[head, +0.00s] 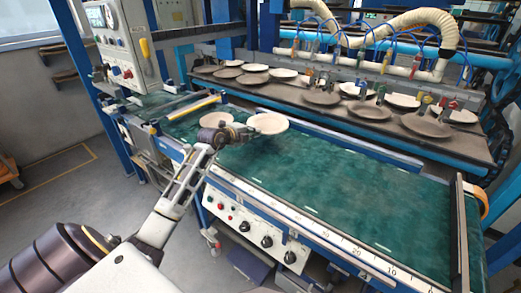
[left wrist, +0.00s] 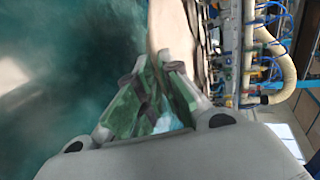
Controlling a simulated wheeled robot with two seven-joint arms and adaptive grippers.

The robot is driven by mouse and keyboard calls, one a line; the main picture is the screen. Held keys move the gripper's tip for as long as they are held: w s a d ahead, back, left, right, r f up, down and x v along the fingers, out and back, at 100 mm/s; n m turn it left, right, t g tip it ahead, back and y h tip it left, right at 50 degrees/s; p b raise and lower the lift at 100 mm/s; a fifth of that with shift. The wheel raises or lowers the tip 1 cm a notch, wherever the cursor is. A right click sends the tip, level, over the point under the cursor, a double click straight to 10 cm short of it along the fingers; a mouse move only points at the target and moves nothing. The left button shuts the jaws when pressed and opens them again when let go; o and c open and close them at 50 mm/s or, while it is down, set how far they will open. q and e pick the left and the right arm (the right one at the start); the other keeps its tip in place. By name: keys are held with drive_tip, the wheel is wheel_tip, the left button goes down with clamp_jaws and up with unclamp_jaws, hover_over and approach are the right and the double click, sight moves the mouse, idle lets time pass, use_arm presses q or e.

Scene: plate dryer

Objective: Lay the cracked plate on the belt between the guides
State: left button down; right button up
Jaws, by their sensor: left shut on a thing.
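My left gripper (head: 244,132) is shut on the rim of a pale round plate (head: 268,123) and holds it over the green belt (head: 330,190). A crack in this plate cannot be made out at this size. In the left wrist view, the fingers (left wrist: 152,92) are close together and the pale plate (left wrist: 168,28) shows beyond their tips. Another pale plate (head: 214,119) lies to the left, near the belt's left end, partly hidden by my gripper. Long side rails (head: 290,213) edge the belt. My right gripper is not in view.
A grey rack (head: 300,95) with several plates stands behind the belt, under hoses (head: 420,20). A control box (head: 118,45) is at the upper left. A dark upright bar (head: 461,235) stands at the belt's right end. The belt's middle and right are clear.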

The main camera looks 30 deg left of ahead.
use_arm(q)
wheel_tip(320, 180, down, 4)
drive_tip(key=shift+r, duration=0.1)
drive_tip(key=shift+f, duration=0.2)
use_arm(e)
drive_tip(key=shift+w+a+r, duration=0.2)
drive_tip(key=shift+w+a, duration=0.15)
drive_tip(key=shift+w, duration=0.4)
use_arm(q)
drive_tip(key=shift+f+b, duration=0.35)
drive_tip(key=shift+f, duration=0.1)
wheel_tip(320, 180, down, 4)
drive_tip(key=shift+r+b, duration=0.1)
drive_tip(key=shift+b, duration=0.2)
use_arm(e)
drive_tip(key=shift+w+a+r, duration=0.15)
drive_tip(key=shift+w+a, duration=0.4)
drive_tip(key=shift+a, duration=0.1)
